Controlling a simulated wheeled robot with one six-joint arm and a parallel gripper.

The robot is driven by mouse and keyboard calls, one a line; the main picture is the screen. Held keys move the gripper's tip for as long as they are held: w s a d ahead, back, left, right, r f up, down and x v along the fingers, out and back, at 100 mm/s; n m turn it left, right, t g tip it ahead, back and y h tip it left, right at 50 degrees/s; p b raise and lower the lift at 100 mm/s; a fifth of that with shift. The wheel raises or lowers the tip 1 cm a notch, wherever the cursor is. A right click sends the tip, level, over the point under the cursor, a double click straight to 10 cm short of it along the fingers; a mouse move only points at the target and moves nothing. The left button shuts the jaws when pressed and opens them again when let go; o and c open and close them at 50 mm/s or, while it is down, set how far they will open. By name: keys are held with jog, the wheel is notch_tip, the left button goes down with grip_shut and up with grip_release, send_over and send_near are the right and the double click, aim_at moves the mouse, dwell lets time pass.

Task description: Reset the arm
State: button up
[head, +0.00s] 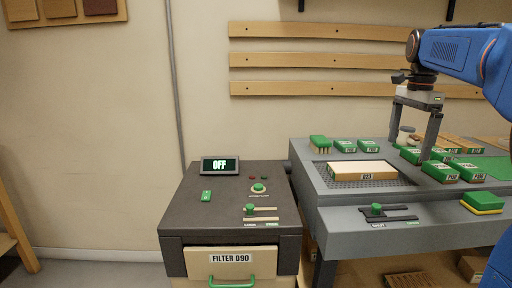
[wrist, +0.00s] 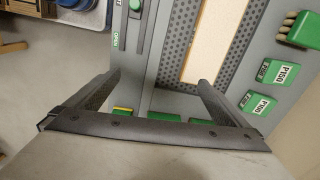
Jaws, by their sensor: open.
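My gripper (head: 409,148) hangs from my blue arm at the right of the head view, fingers pointing down, above the back right part of the grey bench (head: 345,220). Its two dark fingers are spread apart with nothing between them. In the wrist view the gripper (wrist: 157,82) also shows open and empty. A pale wooden board (head: 363,171) marked with a number lies on the perforated plate (head: 335,183), to the left of the gripper. In the wrist view the board (wrist: 215,40) lies beyond the fingertips.
Several green-topped blocks (head: 440,172) sit beneath and beside the gripper. A brush (head: 320,144) stands at the bench's back left. A green and yellow block (head: 483,203) lies at the front right. A dark cabinet (head: 225,222) with a display reading OFF (head: 220,166) and a filter drawer (head: 231,264) stands left.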

jog(key=s+a+f+n+t, duration=0.1)
jog(key=s+a+f+n, duration=0.4)
jog(key=s+f, duration=0.3)
jog(key=s+a+f+n+t, duration=0.2)
jog(key=s+a+f+n, duration=0.2)
jog(key=s+f, duration=0.5)
jog(key=s+a+f+n+t, duration=0.1)
jog(key=s+a+f+n, duration=0.4)
jog(key=s, duration=0.7)
notch_tip(320, 180, down, 3)
jog(key=n, duration=0.2)
jog(key=shift+a+f+n+t, duration=0.2)
jog(key=shift+a+n+t, duration=0.1)
jog(key=shift+n, duration=0.1)
